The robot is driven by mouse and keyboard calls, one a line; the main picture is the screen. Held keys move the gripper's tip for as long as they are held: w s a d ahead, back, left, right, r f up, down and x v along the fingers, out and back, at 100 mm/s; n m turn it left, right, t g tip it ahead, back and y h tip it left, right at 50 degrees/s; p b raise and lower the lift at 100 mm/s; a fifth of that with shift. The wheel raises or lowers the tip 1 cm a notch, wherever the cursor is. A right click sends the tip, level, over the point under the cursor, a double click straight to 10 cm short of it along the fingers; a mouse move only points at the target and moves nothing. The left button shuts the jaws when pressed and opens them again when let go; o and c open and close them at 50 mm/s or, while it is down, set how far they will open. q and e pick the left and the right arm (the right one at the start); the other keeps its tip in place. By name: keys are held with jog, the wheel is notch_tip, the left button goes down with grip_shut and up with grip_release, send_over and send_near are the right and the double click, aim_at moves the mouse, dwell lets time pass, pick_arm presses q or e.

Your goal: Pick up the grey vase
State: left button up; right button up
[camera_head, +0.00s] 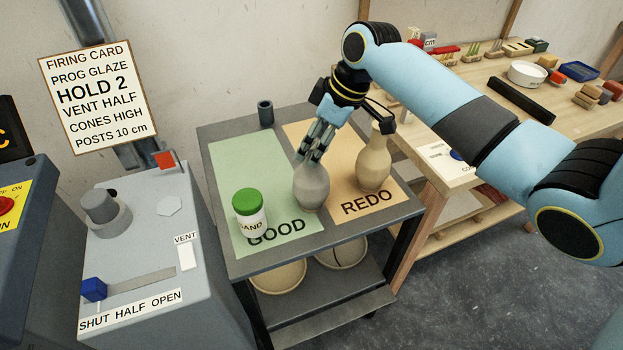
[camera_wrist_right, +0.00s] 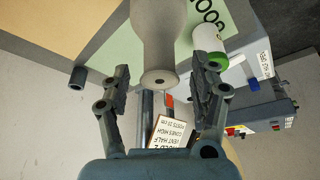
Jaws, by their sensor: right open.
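The grey vase (camera_head: 312,190) stands upright on the dark cart top, near the border between the green GOOD area (camera_head: 237,165) and the orange REDO area (camera_head: 340,150). My right gripper (camera_head: 317,150) is open at the vase's neck, reaching down from above. In the right wrist view the vase (camera_wrist_right: 158,40) points its narrow mouth toward my palm, and the open fingers (camera_wrist_right: 158,82) lie on either side of the mouth end. Contact cannot be told. My left gripper is in neither view.
A tan vase (camera_head: 374,165) stands close to the right on the REDO area. A green-lidded SAND jar (camera_head: 249,210) is at the left front. A small dark cup (camera_head: 265,112) stands at the back. A wooden bench (camera_head: 470,110) with several items is at the right.

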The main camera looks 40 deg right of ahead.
jog(key=shift+x, duration=1.1)
jog(key=shift+c, duration=0.2)
grip_shut()
jog(key=shift+r, duration=0.1)
